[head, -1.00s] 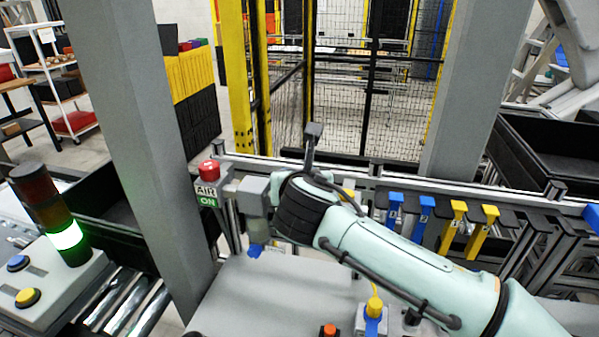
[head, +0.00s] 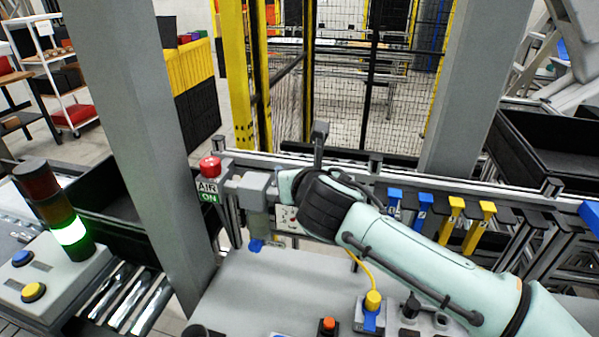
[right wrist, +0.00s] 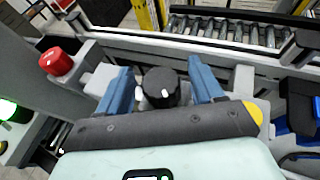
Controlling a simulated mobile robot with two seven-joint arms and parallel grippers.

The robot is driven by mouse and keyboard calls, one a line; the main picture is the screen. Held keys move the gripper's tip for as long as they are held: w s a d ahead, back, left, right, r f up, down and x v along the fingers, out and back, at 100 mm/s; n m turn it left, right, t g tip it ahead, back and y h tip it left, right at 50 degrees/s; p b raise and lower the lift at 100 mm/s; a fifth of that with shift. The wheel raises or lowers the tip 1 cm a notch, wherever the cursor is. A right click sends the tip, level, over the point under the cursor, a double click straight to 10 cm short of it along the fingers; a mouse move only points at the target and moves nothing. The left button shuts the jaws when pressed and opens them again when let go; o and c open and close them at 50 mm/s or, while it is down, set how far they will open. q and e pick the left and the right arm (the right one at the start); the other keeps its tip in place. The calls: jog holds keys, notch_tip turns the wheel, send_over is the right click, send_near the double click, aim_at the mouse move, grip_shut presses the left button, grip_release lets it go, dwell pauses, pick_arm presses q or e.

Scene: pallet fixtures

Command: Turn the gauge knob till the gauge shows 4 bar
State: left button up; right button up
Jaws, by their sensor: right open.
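The gauge knob (right wrist: 160,88) is black with a white mark and shows in the right wrist view. My right gripper (right wrist: 161,78) is open, with one blue finger on each side of the knob. I see a gap on both sides, so the fingers look apart from it. In the head view my right wrist hides the knob and the fingers. My left gripper is not in view.
A red button (head: 210,166) above an "AIR ON" sign stands left of a grey unit with a blue bottom (head: 257,190). Blue and yellow hooks (head: 456,208) hang along the rail to the right. A grey pillar (head: 140,130) stands at the left. The grey bench top (head: 270,285) has a clear stretch.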

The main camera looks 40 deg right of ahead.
jog(key=v, duration=1.3)
jog(key=shift+s+a+f, duration=0.1)
